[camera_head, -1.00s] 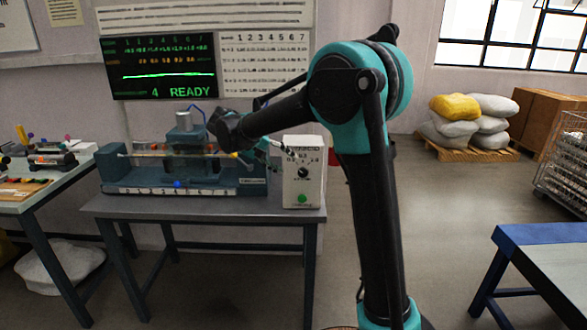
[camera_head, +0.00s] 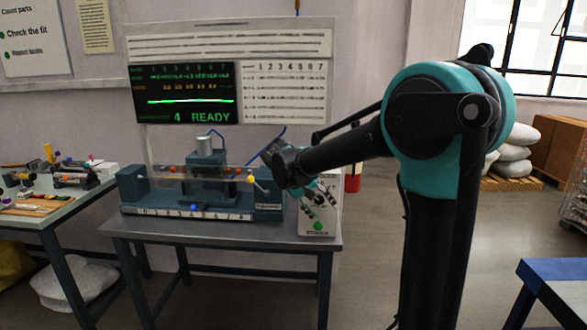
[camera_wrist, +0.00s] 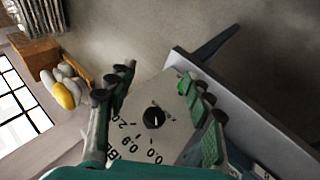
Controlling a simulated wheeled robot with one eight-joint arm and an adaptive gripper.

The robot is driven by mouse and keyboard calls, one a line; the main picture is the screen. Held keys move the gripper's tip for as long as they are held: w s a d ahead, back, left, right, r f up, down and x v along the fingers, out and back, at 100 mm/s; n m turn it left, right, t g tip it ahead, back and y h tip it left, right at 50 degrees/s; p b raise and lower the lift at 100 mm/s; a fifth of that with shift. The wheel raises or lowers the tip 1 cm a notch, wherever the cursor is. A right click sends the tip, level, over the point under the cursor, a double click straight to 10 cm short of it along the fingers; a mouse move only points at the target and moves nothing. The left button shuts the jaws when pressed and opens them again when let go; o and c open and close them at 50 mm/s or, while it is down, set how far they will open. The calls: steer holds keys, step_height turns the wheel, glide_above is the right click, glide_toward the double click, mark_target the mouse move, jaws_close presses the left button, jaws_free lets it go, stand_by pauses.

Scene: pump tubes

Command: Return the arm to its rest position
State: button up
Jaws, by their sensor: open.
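My arm reaches in from the right in the head view, bent at a large teal joint (camera_head: 440,110). My gripper (camera_head: 322,192) hangs in front of the white control box (camera_head: 331,222) at the right end of the grey bench (camera_head: 225,230). In the wrist view my gripper (camera_wrist: 158,78) is open, its two padded fingers apart with nothing held between them. Between and beyond them show the white box face (camera_wrist: 140,138), its black dial (camera_wrist: 154,117) and a green button (camera_wrist: 181,87). I cannot tell the exact gap between the fingers and the box.
A teal test rig (camera_head: 132,193) with a clear tube, small coloured parts and a blue hose stands on the bench. The screen (camera_head: 185,95) above reads "4 READY". A parts table (camera_head: 60,214) is at left, a blue-edged table (camera_head: 545,275) at lower right. Open floor lies between.

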steer(key=s+d+f+y, duration=0.3)
steer(key=s+d+f, duration=0.2)
steer(key=s+f, duration=0.3)
steer(key=s+d+f+m+t+y, duration=0.1)
steer(key=s+d+f+y, duration=0.2)
steer(key=s+f, duration=0.6)
steer(key=s+d, duration=0.2)
steer(key=s, duration=0.4)
steer(key=shift+f+y, duration=0.15)
steer(key=shift+y, duration=0.25)
